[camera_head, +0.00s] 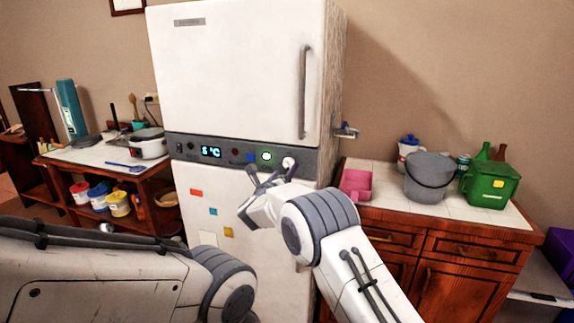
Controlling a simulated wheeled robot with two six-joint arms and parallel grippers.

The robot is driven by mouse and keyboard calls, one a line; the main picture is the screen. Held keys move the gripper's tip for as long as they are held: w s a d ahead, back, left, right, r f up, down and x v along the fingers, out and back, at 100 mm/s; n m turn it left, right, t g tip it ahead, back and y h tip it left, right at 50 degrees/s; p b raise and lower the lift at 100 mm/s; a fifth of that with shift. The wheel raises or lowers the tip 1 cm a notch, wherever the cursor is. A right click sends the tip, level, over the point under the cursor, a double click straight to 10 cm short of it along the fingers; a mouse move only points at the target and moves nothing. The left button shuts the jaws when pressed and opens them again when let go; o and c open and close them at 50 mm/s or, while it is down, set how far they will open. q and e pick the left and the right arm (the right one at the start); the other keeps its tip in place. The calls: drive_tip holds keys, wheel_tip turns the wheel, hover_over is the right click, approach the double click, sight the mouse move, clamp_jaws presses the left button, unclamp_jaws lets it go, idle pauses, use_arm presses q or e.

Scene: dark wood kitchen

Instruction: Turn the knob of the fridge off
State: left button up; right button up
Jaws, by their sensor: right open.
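A tall white fridge (235,75) stands in the middle, upright, with its upper door shut. A dark control panel (222,153) runs across its front, with a lit blue display (211,152) and a glowing green light (267,156). A round white knob (289,162) sits at the right end of the panel. My right gripper (270,173) is open in front of the panel. One finger overlaps the area just below the knob; I cannot tell if they touch. My left arm shows at the lower left, but its gripper is out of view.
A tiled wooden counter (400,194) on the right holds a grey bucket (429,178), a pink container (356,184) and a green box (490,184). A left counter (95,154) carries a cooker (149,144). A metal tap-like fitting (346,131) juts out at the fridge's right side.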

sight(287, 168)
drive_tip(key=shift+p+x, duration=0.35)
drive_tip(key=shift+x, duration=1.2)
clamp_jaws()
